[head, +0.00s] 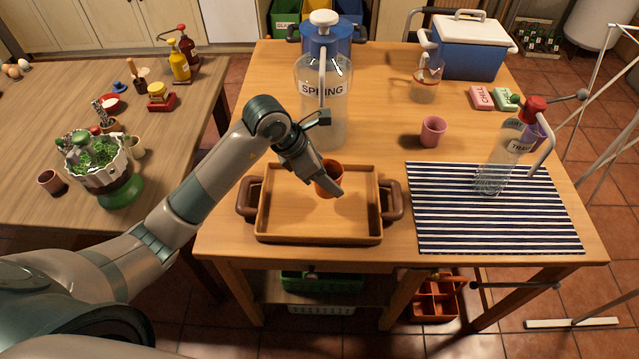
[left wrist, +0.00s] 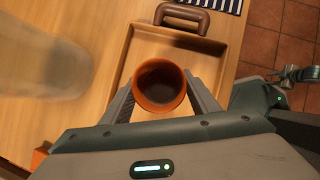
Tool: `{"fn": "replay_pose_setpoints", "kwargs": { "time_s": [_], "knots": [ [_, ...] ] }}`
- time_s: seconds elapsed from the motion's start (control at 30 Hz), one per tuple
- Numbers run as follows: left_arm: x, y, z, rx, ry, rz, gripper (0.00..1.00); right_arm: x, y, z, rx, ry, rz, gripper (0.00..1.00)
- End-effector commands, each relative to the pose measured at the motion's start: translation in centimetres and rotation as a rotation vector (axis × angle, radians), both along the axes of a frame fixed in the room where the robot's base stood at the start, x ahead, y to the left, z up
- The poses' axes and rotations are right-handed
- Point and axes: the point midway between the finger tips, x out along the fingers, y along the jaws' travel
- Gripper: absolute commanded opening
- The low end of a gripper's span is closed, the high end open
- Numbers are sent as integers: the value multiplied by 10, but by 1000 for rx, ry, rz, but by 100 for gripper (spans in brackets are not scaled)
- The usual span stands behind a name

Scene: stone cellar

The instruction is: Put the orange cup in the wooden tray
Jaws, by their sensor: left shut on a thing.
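The orange cup (head: 328,179) is between the fingers of my left gripper (head: 331,187), over the wooden tray (head: 318,239). In the left wrist view the orange cup (left wrist: 159,86) shows its open mouth toward the camera, with a finger of my left gripper (left wrist: 160,95) on each side. The wooden tray (left wrist: 127,72) lies behind it there, and one brown handle (left wrist: 183,17) shows. Whether the cup's base touches the tray floor is hidden.
A large SPRING bottle (head: 322,85) stands just behind the tray. A pink cup (head: 433,131) stands to the right. A striped mat (head: 495,231) with a clear TRAVEL-type dispenser (head: 497,168) lies right of the tray. The tray floor around the cup is clear.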

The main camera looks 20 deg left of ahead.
Motion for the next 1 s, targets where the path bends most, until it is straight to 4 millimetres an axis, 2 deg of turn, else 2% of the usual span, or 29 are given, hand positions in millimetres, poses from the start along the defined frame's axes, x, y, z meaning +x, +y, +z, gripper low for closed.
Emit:
{"fn": "replay_pose_setpoints", "kwargs": {
  "time_s": [0.2,0.6,1.0],
  "knots": [
    [-5,17,-10,-1,-1,0,26,0,0,7,0,-1,0,35],
    [-6,17,-13,-2,0,0,26,0,1,9,1,-2,0,35],
    [-6,17,-51,-2,0,0,26,1,2,23,3,-3,0,35]
  ]
}}
